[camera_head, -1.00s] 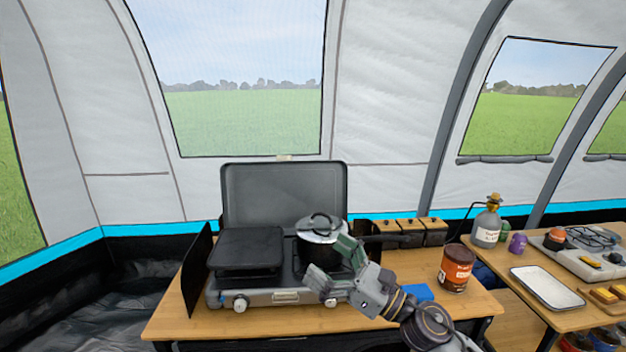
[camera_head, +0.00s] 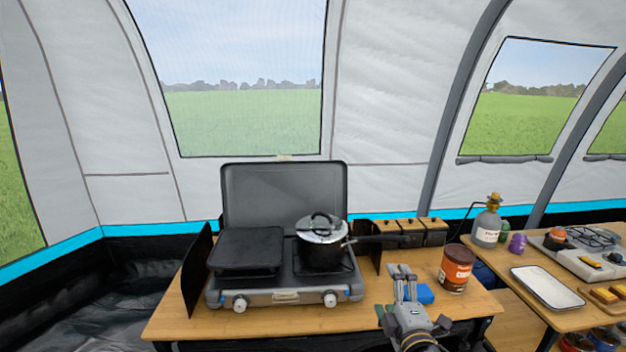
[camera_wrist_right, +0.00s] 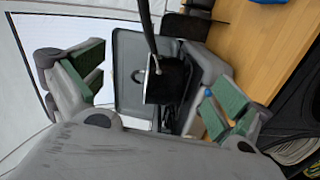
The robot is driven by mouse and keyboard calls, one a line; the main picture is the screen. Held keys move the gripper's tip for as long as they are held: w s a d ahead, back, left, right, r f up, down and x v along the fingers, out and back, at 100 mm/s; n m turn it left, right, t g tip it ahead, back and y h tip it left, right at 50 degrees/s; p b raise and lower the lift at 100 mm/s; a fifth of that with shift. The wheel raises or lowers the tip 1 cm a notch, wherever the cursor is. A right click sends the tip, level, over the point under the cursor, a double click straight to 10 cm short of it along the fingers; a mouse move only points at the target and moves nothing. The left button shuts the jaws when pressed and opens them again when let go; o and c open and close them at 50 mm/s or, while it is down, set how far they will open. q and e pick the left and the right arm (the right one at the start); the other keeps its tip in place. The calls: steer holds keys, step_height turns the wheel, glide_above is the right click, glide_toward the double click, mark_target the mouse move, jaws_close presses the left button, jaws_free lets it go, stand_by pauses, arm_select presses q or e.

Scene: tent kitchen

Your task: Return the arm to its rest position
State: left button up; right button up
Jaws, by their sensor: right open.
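My right gripper (camera_head: 403,277) is open and empty over the front right of the wooden table, to the right of the camp stove (camera_head: 284,292). In the right wrist view its green-padded fingers (camera_wrist_right: 160,90) are spread wide, with the stove and a black pot (camera_wrist_right: 166,84) showing beyond them. In the head view the pot (camera_head: 321,256), with a silver lid, sits upright on the stove's right side, its handle pointing right. The gripper is apart from the pot. My left gripper is not in view.
A blue block (camera_head: 425,293) lies just beside my right gripper. A brown can (camera_head: 456,268) stands further right. Several containers (camera_head: 410,230) line the table's back edge. A side table holds a white tray (camera_head: 546,287) and a gas bottle (camera_head: 486,226).

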steer(key=s+d+f+m+g+h, duration=0.1)
steer(key=s+d+f+m+g, duration=0.15)
steer(key=f, duration=0.25)
steer(key=s+d+f+m+g+h, duration=0.1)
steer(key=s+f+m+g, duration=0.1)
steer(key=f+m, duration=0.2)
steer(key=s+f+m+g+y, duration=0.1)
steer(key=s+f+m+g, duration=0.35)
steer(key=s+f, duration=0.4)
steer(key=s+f+m+g, duration=0.4)
steer(key=s+f+g, duration=0.1)
steer(key=s, duration=0.6)
step_height(320, 180, down, 32)
steer(key=s+d+g, duration=0.1)
steer(key=d, duration=0.1)
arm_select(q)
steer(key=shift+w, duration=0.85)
arm_select(e)
steer(key=s+d+f, duration=0.3)
steer(key=s+f, duration=0.7)
steer(key=s, duration=0.1)
steer(key=s+d+f+g, duration=0.1)
steer(key=s+d+f, duration=0.3)
steer(key=s+f, duration=0.6)
steer(key=shift+s+d+f+n+h, duration=0.2)
steer(key=shift+s+f+n+h, duration=0.1)
steer(key=shift+s+f, duration=0.1)
